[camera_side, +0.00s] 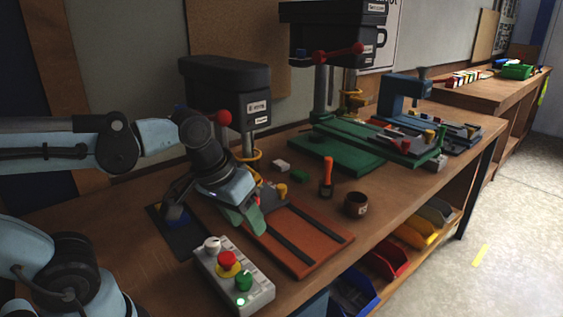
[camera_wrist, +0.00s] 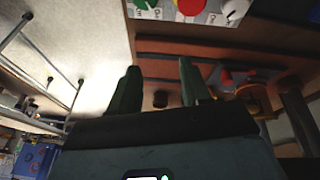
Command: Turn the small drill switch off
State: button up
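A grey control box (camera_side: 262,296) stands at the front of the bench. It carries a white knob (camera_side: 211,243), a red button on a yellow collar (camera_side: 228,259), a green button (camera_side: 243,280) and a lit green lamp (camera_side: 240,301). The knob's setting is too small to read. In the wrist view, the box (camera_wrist: 212,12) is cut off at the top edge, with its white knob (camera_wrist: 235,9) at the right. My gripper (camera_side: 252,214) is behind and above the box, not touching it. Its green fingers are apart and empty in the wrist view (camera_wrist: 158,82).
A black-headed drill (camera_side: 222,90) stands behind my gripper, above an orange slotted base (camera_side: 312,235). A larger drill (camera_side: 332,35) with a green base (camera_side: 335,152) stands further right. An orange-handled tool (camera_side: 327,178) and dark cup (camera_side: 356,204) are nearby.

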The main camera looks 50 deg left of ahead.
aim_at(243, 276)
jog(key=shift+o, duration=0.9)
jog(key=s+d+r+n+g, duration=0.1)
jog(key=n+g, duration=0.1)
jog(key=s+d+r+n+g, duration=0.1)
jog(key=s, duration=0.1)
jog(key=shift+r+n+g, duration=0.2)
jog(key=shift+n+g, duration=0.2)
jog(key=shift+w+d+f, duration=0.1)
jog(key=shift+d+f, duration=0.05)
jog(key=shift+f, duration=2.85)
jog(key=shift+d+f, duration=0.15)
jog(key=shift+f, duration=2.8)
